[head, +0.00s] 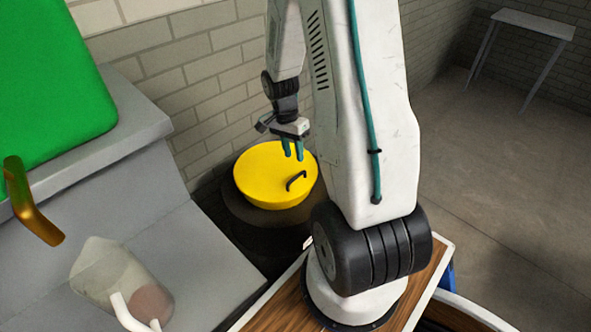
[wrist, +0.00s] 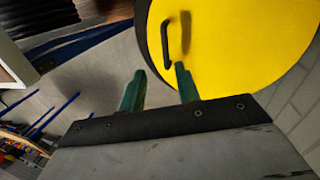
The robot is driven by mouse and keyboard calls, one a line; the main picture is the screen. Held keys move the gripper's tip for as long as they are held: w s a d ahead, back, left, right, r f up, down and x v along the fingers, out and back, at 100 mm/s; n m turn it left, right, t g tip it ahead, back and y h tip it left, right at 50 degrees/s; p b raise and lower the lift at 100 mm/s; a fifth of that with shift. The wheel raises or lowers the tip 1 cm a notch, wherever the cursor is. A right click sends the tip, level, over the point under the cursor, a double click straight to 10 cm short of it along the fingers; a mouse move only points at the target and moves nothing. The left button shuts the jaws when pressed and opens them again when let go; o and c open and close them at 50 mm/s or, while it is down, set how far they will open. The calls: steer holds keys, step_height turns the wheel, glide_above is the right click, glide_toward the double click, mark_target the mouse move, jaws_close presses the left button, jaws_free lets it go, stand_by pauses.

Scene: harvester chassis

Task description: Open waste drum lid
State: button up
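The waste drum (head: 264,222) is a dark drum standing against the brick wall, in the middle of the head view. Its round yellow lid (head: 268,178) sits on top and looks closed. A black bar handle (head: 296,181) stands on the lid, and it also shows in the wrist view (wrist: 165,45). My gripper (head: 292,152) is above the lid, behind the handle in the head view. In the wrist view its two green fingers (wrist: 158,82) are apart with nothing between them. The handle lies just beyond the fingertips, apart from them as far as I can tell.
A grey bench (head: 175,255) stands left of the drum, with a green panel (head: 50,85) and a brass-coloured handle (head: 30,202). A translucent cylinder (head: 105,270) lies on the bench. A white table (head: 535,24) stands far right. The floor (head: 500,170) between is clear.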

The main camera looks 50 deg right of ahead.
steer(key=shift+m, duration=0.7)
steer(key=x, duration=0.7)
steer(key=shift+w+d+f, duration=0.1)
steer(key=shift+w+f, duration=0.25)
steer(key=shift+f, duration=0.1)
jaws_close()
